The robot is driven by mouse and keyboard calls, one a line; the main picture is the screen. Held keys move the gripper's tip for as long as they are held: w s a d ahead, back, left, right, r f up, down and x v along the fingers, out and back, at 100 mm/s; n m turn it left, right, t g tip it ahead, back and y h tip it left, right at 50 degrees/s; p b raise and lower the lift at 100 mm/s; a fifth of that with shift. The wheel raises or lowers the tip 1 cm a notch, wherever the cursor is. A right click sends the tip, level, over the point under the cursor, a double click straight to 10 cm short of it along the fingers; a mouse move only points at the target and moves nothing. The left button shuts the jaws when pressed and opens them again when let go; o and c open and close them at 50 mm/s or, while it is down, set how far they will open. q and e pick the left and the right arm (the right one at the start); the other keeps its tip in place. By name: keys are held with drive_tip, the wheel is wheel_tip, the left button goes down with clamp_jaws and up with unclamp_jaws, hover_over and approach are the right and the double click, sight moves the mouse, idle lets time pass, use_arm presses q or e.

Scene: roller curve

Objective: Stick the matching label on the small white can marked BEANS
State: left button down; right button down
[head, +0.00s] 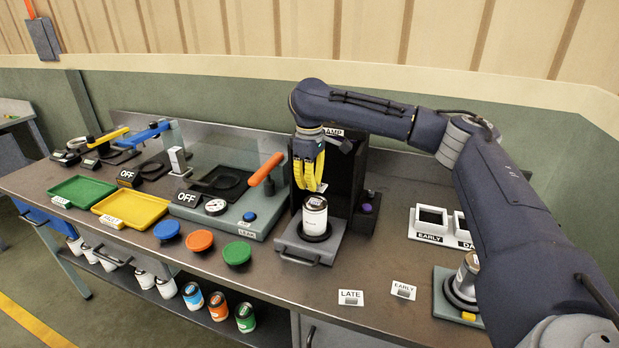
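A small white can (314,217) with a dark lid stands upright on a round dark pad on the grey sliding tray (297,249) at the black stamp unit. Its print is too small to read. A second white can (466,272) sits on a holder at the right, partly behind my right arm; its print is not legible either. My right gripper (315,188), with yellow fingers, points down just above the first can. Whether the fingers are open or shut is unclear. White label cards marked LATE (350,297) and EARLY (403,290) are at the bench front. My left gripper is out of view.
A white rack (430,238) marked EARLY stands at the right, its other mark cut off by my arm. Blue, orange and green discs (237,253) lie left of the tray. Beyond are a press with an orange lever (265,169), a yellow tray (131,208) and a green tray (82,190).

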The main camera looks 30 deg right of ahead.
sight(310, 204)
drive_tip(key=shift+f, duration=2.35)
drive_tip(key=shift+f, duration=0.3)
idle(0.7)
drive_tip(key=c, duration=0.9)
unclamp_jaws()
drive_tip(key=shift+o, duration=0.2)
drive_tip(key=shift+r, duration=0.1)
drive_tip(key=shift+r, duration=4.35)
